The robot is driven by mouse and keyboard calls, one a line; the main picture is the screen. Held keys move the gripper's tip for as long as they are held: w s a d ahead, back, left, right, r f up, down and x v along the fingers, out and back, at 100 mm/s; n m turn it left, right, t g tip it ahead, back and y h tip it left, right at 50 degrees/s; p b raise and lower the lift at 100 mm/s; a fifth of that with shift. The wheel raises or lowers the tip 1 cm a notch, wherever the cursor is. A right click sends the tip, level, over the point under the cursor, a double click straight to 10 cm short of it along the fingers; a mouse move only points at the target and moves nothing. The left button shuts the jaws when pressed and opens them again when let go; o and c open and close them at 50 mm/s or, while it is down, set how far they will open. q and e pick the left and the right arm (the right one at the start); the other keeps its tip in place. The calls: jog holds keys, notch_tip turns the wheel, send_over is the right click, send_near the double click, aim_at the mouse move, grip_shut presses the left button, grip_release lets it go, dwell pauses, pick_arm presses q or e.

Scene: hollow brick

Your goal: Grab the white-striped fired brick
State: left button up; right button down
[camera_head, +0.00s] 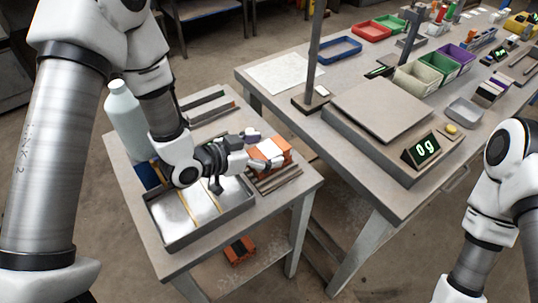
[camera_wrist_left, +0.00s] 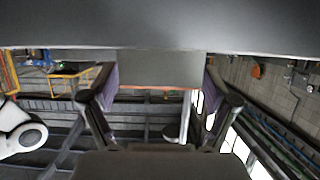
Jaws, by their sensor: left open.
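The white-striped fired brick (camera_head: 269,149) is orange with a broad white band on top. It lies near the right edge of the small table, on dark bars. My left gripper (camera_head: 262,163) reaches it from the left, with its fingers at the brick's near side. In the left wrist view the fingers (camera_wrist_left: 160,105) are apart. A grey face with a thin orange lower edge (camera_wrist_left: 160,70) shows between them; I cannot tell whether it touches them. My right arm shows at the right of the head view, but its gripper is out of frame.
A grey tray (camera_head: 172,242) with white contents stands at the table's front left. A pale bottle (camera_head: 124,115) stands behind my left arm. Another orange brick (camera_head: 240,250) lies on the lower shelf. The larger bench holds a scale (camera_head: 382,108) reading 0 g and several coloured bins.

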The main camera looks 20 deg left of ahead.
pick_arm(q)
jog(key=shift+x, duration=1.05)
jog(key=shift+s, duration=0.1)
jog(key=c, duration=1.5)
jog(key=shift+r, duration=0.15)
